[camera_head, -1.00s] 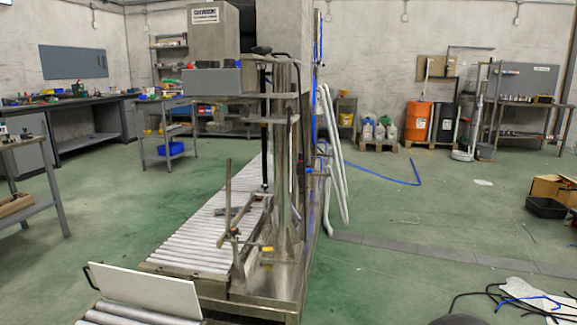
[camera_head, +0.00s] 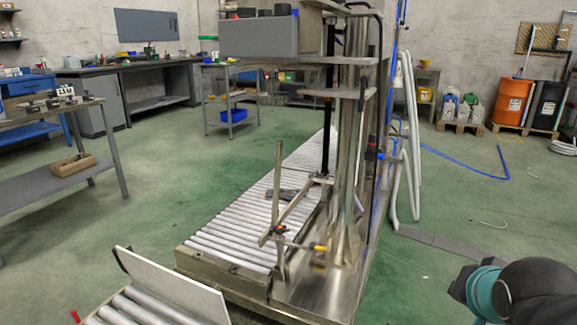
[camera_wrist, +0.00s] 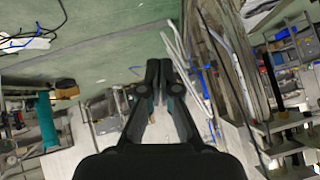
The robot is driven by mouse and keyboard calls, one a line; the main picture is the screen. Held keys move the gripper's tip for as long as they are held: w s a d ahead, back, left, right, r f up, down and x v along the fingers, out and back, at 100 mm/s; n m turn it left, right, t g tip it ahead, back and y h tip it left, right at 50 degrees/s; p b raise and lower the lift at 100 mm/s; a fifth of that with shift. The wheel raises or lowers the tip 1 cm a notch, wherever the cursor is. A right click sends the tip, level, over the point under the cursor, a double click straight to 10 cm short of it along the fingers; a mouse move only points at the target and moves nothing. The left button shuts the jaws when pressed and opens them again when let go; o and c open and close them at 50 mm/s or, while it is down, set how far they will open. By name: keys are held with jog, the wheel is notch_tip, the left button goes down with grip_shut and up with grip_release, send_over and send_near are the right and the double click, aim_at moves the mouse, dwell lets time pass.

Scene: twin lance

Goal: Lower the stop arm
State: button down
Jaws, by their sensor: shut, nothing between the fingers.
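The roller conveyor (camera_head: 250,228) runs away from me in the head view, beside a metal machine frame (camera_head: 352,190). A thin metal arm (camera_head: 298,207) with an upright bar (camera_head: 278,185) stands by the near end of the rollers. It looks like the stop arm, raised above the rollers, but I cannot be sure. A small yellow-tipped part (camera_head: 320,248) sits beside its foot. My gripper (camera_wrist: 158,66) shows in the wrist view with its fingers together and empty, apart from everything. In the head view only part of my arm shows at bottom right; the fingers are not visible there.
A white panel (camera_head: 175,288) stands across the near roller section. A grey shelf bench (camera_head: 55,160) is at left. White pipes (camera_head: 408,150) lean right of the frame. Green floor is open right of the machine, with blue hose (camera_head: 460,160) farther back.

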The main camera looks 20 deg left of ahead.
jog(key=w+a+r+m+t+y+b, duration=0.2)
jog(key=w+a+r+m+t+y, duration=0.15)
jog(key=w+a, duration=1.05)
jog(key=w+a+r+m+y+b, duration=0.1)
jog(key=w+a+y, duration=0.3)
jog(key=a, duration=0.9)
jog(key=w+a+r+m+t+y+b, duration=0.1)
jog(key=w+a+y, duration=0.3)
jog(key=w+a, duration=0.5)
jog(key=a+m, duration=0.1)
jog(key=a, duration=0.3)
jog(key=shift+r, duration=0.25)
jog(key=shift+w+m+t, duration=0.1)
jog(key=shift+m+t, duration=0.15)
